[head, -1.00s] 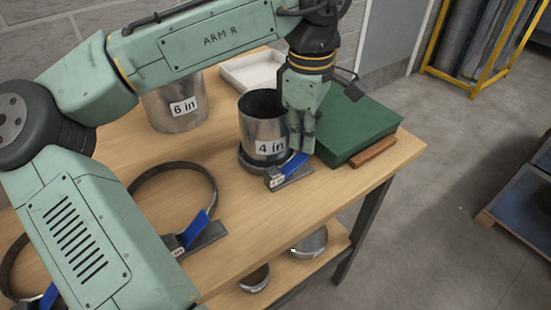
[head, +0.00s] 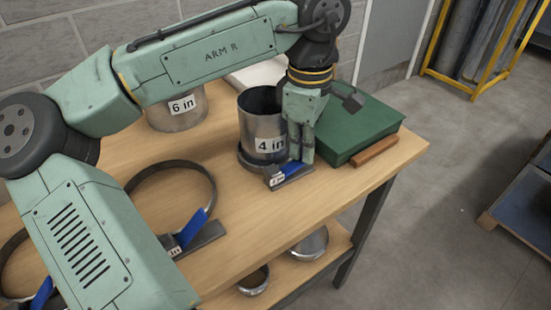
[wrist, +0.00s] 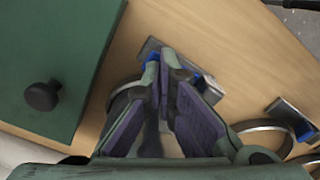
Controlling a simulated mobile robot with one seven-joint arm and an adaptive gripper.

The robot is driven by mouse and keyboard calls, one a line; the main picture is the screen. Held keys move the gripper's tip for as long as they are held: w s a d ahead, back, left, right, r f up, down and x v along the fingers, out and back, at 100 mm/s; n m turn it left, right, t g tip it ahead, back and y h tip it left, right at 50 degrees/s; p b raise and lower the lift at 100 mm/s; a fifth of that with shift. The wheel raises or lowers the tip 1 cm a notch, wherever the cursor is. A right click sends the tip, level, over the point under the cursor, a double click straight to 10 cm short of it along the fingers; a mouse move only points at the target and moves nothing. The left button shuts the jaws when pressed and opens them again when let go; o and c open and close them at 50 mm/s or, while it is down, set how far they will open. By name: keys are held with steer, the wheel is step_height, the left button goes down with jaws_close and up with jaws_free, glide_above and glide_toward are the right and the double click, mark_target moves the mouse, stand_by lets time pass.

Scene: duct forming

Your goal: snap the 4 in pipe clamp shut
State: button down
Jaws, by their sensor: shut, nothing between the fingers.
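The 4 in pipe (head: 262,112), a grey metal cylinder labelled "4 in", stands upright on the table. The 4 in clamp (head: 277,181) is a dark ring around its base, with a grey latch block and a blue lever (head: 291,169) on the near right side. My gripper (head: 301,161) points down beside the pipe, shut and empty, with its fingertips at the lever and hiding part of it. In the wrist view the gripper (wrist: 160,62) is over the clamp's latch plate (wrist: 207,88), and bits of blue show around the fingertips. Whether the latch is fully closed cannot be told.
A green case (head: 358,130) with a brown handle stands close to the right of my gripper. The 6 in pipe (head: 178,112) stands behind left. A larger open clamp (head: 205,235) with a blue lever lies at the front left. Bare table lies between the clamps.

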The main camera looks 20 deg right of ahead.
steer(key=shift+f, duration=0.5)
step_height(320, 180, up, 8)
steer(key=p, duration=0.7)
